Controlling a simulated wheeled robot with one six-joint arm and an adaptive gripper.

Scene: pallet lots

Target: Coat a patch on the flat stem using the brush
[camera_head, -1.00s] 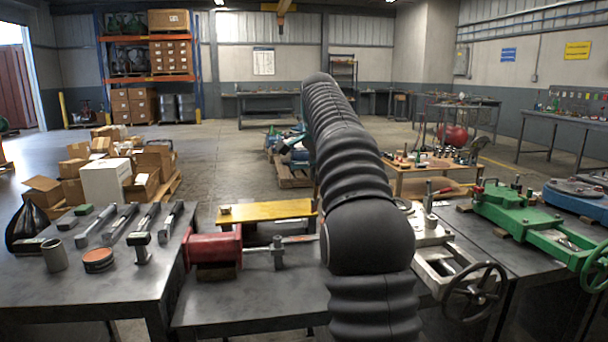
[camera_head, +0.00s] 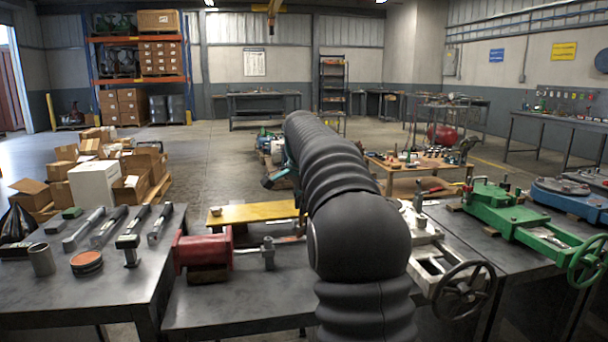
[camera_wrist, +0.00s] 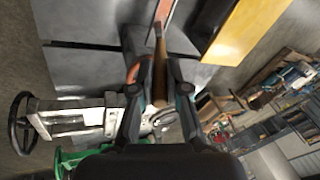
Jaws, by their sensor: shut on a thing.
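My gripper (camera_wrist: 158,82) shows in the wrist view, shut on a slim brown-handled brush (camera_wrist: 158,62) that points away from the camera. The brush's bristle end is not clear. In the head view my arm hides the brush. I cannot tell for sure which part is the flat stem. A red clamp-like body (camera_head: 204,250) on the middle bench has a grey rod (camera_head: 268,248) running to the right. Several long grey metal pieces (camera_head: 107,228) lie on the left table. The brush is not seen touching any of them.
A white-grey valve with a handwheel (camera_head: 464,291) and a green one (camera_head: 505,208) stand on the right benches. A yellow low table (camera_head: 252,213) is behind. A round tin (camera_head: 87,263) and grey cup (camera_head: 42,260) sit on the left table. The middle bench front is bare.

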